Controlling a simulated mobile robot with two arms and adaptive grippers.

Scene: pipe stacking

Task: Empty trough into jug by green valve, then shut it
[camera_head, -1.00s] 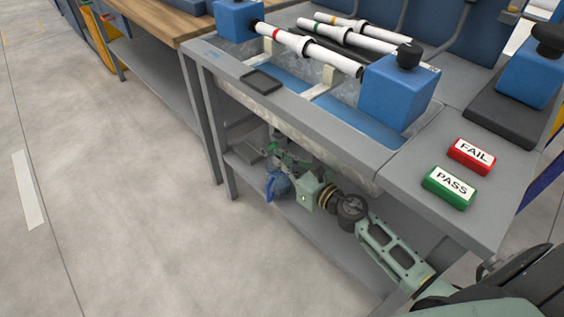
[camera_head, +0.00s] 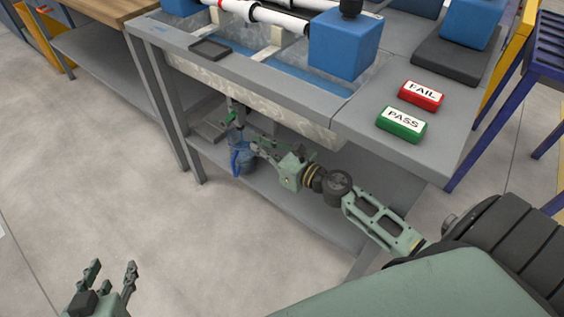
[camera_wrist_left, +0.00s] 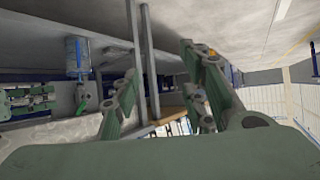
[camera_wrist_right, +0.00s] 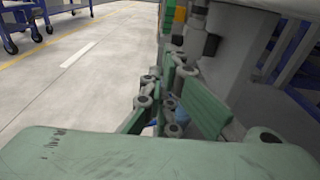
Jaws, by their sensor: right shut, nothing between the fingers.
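The trough (camera_head: 262,105) is set in the grey bench in the head view, with blue, water-like surfaces inside. The green valve (camera_head: 230,118) hangs below it; its exact setting is too small to tell. The bluish clear jug (camera_head: 243,160), with a blue handle, stands on the lower shelf below the valve. It also shows in the left wrist view (camera_wrist_left: 77,57). My right gripper (camera_head: 257,148) is shut and empty beside the valve and jug; its fingers also show in the right wrist view (camera_wrist_right: 166,88). My left gripper (camera_head: 111,272) is open and empty over the floor, well away from the bench.
White pipes (camera_head: 262,14) rest above the trough between blue blocks (camera_head: 345,45). A black tray (camera_head: 210,49) lies on the bench rim. Red FAIL (camera_head: 421,96) and green PASS (camera_head: 401,125) buttons sit at the right. Bench legs flank the lower shelf (camera_head: 290,200). Floor at left is clear.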

